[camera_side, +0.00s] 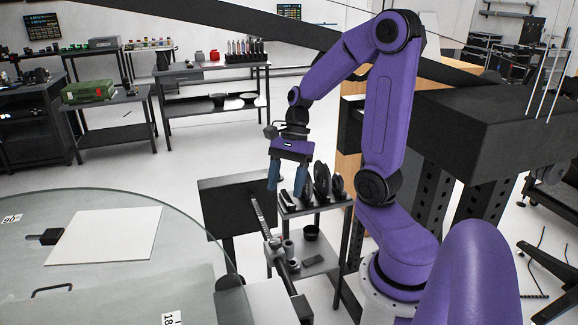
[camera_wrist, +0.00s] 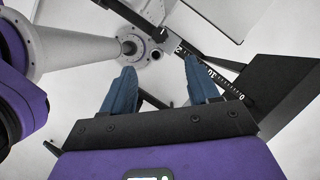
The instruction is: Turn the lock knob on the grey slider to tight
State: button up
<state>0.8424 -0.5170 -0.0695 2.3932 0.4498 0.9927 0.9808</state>
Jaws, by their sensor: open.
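My gripper (camera_side: 287,186) has two blue fingers pointing down and spread apart, with nothing between them; they also show in the wrist view (camera_wrist: 159,66). It hangs above and apart from a ruled rail (camera_side: 259,213). The rail's number scale shows in the wrist view (camera_wrist: 208,70). A small grey slider (camera_side: 276,243) appears to sit on the rail, below the fingers. In the wrist view a small dark knob (camera_wrist: 158,34) with a white mark shows beyond the fingertips. Its tight or loose setting is too small to read.
A round glass turntable (camera_side: 190,215) with a white sheet (camera_side: 105,236) lies at the left. A dark box (camera_side: 225,205) stands behind the rail. A rack of dark discs (camera_side: 322,182) stands close right of the gripper, above a shelf (camera_side: 318,262).

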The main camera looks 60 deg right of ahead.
jog(key=shift+v, duration=2)
jog(key=shift+a, duration=0.1)
jog(key=s+a+f+n+h, duration=0.1)
jog(key=s+a+n, duration=0.5)
jog(key=n, duration=0.9)
jog(key=s+a+f+n+h, duration=0.2)
jog(key=s+a+n, duration=0.5)
jog(key=n, duration=0.8)
jog(key=shift+s+a+n+h, duration=0.25)
jog(key=shift+a+n+h, duration=0.2)
jog(key=shift+a, duration=1.1)
